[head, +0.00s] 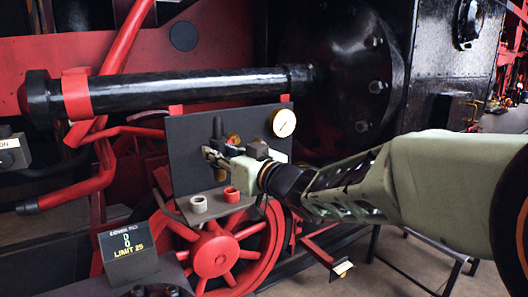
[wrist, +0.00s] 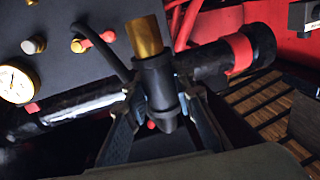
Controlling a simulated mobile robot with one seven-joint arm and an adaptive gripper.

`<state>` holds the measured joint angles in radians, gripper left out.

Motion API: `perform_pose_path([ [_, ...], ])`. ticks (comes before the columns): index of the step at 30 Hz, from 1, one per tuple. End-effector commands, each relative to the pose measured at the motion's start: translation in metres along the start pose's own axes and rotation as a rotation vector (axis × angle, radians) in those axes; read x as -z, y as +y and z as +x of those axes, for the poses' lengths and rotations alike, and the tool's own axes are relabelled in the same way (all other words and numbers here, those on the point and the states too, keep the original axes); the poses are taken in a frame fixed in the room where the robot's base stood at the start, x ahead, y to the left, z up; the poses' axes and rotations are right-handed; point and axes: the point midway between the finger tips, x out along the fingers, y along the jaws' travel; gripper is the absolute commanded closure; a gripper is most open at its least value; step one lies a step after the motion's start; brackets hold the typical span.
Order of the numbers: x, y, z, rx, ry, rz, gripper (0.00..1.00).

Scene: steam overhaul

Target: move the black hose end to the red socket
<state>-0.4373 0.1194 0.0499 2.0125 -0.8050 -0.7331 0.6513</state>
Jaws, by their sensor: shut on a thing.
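The black hose end (wrist: 153,80) is a black cylinder with a brass tip (wrist: 144,36). My gripper (wrist: 160,105) is shut around its black body. In the head view my gripper (head: 214,154) is in front of the dark panel, with the black top of the hose end (head: 218,128) above the fingers and the brass tip (head: 220,175) below. The red socket (head: 232,194) is a short ring on the panel's ledge, a little below and right of the tip in the picture; they look apart. It is not identifiable in the wrist view.
A pale grey socket (head: 198,205) stands left of the red one. The dark panel (head: 186,140) carries a round gauge (head: 283,123) and brass fittings. A thick black pipe (head: 175,88) crosses above. A sign box (head: 130,252) stands at lower left.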

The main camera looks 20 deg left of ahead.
Motion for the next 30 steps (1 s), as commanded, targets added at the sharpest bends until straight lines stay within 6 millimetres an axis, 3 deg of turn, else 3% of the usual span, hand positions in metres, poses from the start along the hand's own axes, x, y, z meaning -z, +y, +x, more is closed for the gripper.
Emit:
perform_pose_path([
  [15,0.030,0.000,0.000,0.001,0.003,-0.001,1.00],
  [30,0.031,0.000,0.000,0.000,0.002,0.000,1.00],
])
